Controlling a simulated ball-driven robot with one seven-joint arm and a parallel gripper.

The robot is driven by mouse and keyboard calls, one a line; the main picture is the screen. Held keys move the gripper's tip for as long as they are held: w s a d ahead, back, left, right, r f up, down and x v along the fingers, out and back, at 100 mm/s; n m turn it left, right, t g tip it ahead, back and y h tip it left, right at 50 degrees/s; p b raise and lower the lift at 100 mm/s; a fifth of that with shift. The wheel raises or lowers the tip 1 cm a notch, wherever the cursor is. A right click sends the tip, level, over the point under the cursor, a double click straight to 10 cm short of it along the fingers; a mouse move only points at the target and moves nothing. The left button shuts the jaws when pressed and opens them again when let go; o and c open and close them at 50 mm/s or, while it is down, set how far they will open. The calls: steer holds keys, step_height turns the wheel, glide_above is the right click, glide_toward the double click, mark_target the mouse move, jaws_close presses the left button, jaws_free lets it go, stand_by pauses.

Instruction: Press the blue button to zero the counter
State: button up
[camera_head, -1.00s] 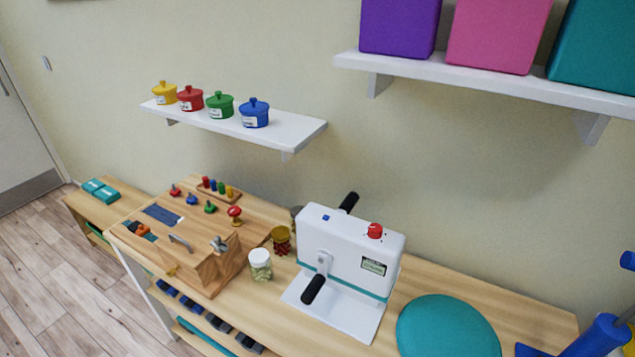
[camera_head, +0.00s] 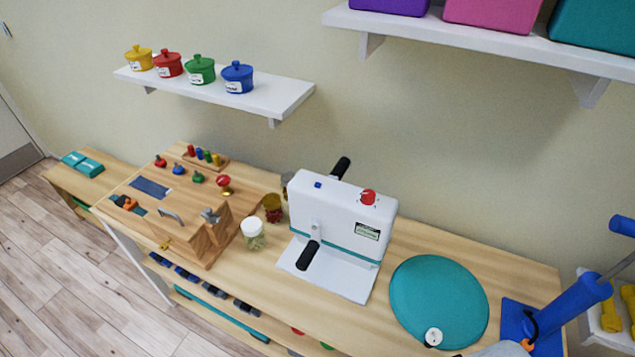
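The white pedal-crank machine (camera_head: 340,228) stands on the wooden bench, with black handles at its front and back. The small blue button (camera_head: 318,185) is on the left part of its top, unobstructed in this view. A red knob (camera_head: 368,197) is on the right of the top. The counter's small greenish display (camera_head: 367,231) is on the front face at the right; its reading is too small to make out. My gripper is not clearly in view. Pale rounded parts at the bottom edge, right of centre, may be my arm.
A teal round cushion (camera_head: 438,300) lies right of the machine, with a blue device (camera_head: 575,305) beyond it. A lidded jar (camera_head: 253,234) and wooden activity board (camera_head: 180,215) stand left. Shelves with coloured pots (camera_head: 238,77) and bins (camera_head: 490,14) hang above.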

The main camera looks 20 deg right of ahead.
jaws_close()
